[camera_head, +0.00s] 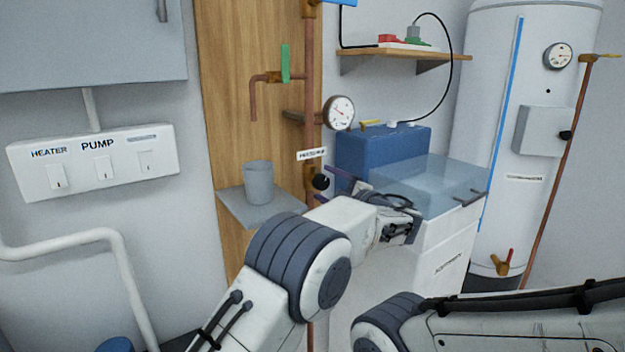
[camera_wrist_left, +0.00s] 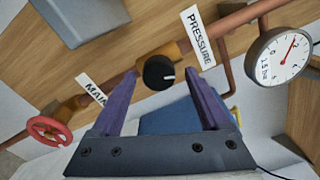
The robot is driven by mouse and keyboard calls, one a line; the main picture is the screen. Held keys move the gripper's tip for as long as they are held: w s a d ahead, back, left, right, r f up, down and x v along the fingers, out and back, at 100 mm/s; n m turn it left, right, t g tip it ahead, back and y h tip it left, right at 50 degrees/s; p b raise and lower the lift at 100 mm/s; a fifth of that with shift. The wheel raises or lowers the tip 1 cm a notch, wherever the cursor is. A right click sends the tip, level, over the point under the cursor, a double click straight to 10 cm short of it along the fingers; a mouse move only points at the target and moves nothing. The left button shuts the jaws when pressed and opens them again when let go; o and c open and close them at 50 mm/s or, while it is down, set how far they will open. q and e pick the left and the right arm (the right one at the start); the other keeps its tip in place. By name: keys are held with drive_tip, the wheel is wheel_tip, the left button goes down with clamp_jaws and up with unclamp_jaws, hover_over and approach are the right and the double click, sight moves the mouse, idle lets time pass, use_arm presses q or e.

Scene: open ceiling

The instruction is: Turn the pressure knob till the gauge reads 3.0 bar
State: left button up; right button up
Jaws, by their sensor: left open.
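The black pressure knob (camera_head: 320,182) sits on the copper pipe below a small label. In the left wrist view the knob (camera_wrist_left: 158,72) has a white mark pointing right, beside the PRESSURE label (camera_wrist_left: 198,35). My left gripper (camera_head: 324,184) is open, its purple fingers on either side of the knob. In the wrist view a gap shows between each finger and the knob. The round pressure gauge (camera_head: 340,112) is on the pipe above. My right gripper is out of view.
A grey cup (camera_head: 258,182) stands on a small shelf (camera_head: 232,208) left of the knob. A blue box (camera_head: 385,150) is behind my gripper. A red valve wheel (camera_wrist_left: 48,131) is on the pipe near the MAIN label. A white tank (camera_head: 500,120) stands at the right.

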use_arm(q)
drive_tip(key=shift+w+a, duration=0.4)
drive_tip(key=shift+w, duration=0.15)
drive_tip(key=shift+w+a, duration=0.1)
drive_tip(key=shift+w, duration=0.05)
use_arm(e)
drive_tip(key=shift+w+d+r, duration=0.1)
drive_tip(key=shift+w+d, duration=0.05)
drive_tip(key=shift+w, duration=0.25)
use_arm(q)
drive_tip(key=shift+a, duration=0.1)
drive_tip(key=shift+a, duration=0.1)
clamp_jaws()
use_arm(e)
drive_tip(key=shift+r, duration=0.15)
